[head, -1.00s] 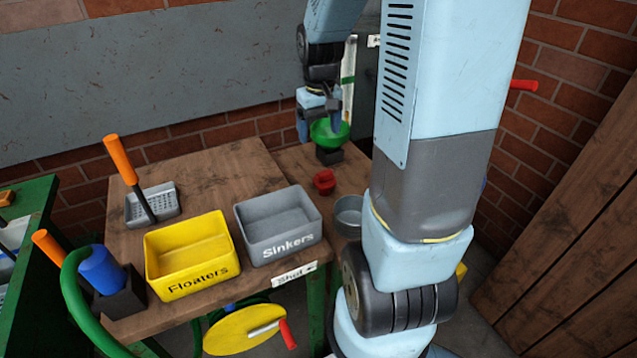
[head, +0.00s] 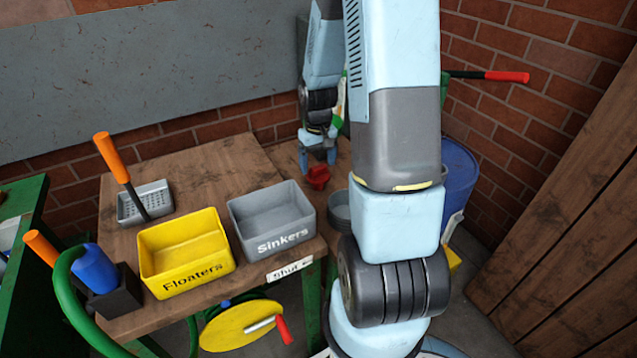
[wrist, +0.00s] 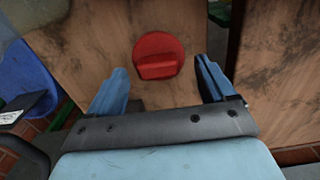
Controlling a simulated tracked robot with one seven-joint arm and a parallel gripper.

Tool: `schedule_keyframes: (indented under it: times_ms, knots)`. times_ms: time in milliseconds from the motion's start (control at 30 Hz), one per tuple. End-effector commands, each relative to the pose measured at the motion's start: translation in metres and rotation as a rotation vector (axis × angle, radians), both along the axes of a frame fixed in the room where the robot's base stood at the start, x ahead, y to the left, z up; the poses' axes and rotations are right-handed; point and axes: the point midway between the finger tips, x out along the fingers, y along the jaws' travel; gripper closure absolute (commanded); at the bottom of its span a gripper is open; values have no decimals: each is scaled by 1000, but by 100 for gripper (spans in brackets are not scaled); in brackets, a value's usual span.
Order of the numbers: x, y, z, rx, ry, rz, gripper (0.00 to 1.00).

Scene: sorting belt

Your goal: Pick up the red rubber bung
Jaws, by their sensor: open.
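The red rubber bung (head: 318,177) stands on the wooden bench, right of the grey Sinkers box. In the wrist view the bung (wrist: 158,57) is a round red piece with a raised bar across it. My gripper (head: 318,165) is just behind and above the bung in the head view. In the wrist view my gripper (wrist: 157,82) is open, with its two blue fingers spread to either side below the bung. Nothing is between the fingers.
The grey Sinkers box (head: 284,241) and yellow Floaters box (head: 193,280) stand along the bench's front. A round grey dish (head: 339,209) stands close to the bung, partly behind my arm. A blue barrel (head: 458,185) is at the right.

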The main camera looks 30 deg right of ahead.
Motion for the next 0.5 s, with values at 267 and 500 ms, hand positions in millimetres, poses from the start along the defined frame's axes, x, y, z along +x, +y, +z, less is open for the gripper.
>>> schedule_keyframes:
  times_ms: [267,500]
  knots:
    - [1,-1,-14,0,1,1,17]
    - [5,-4,-41,1,3,-2,17]
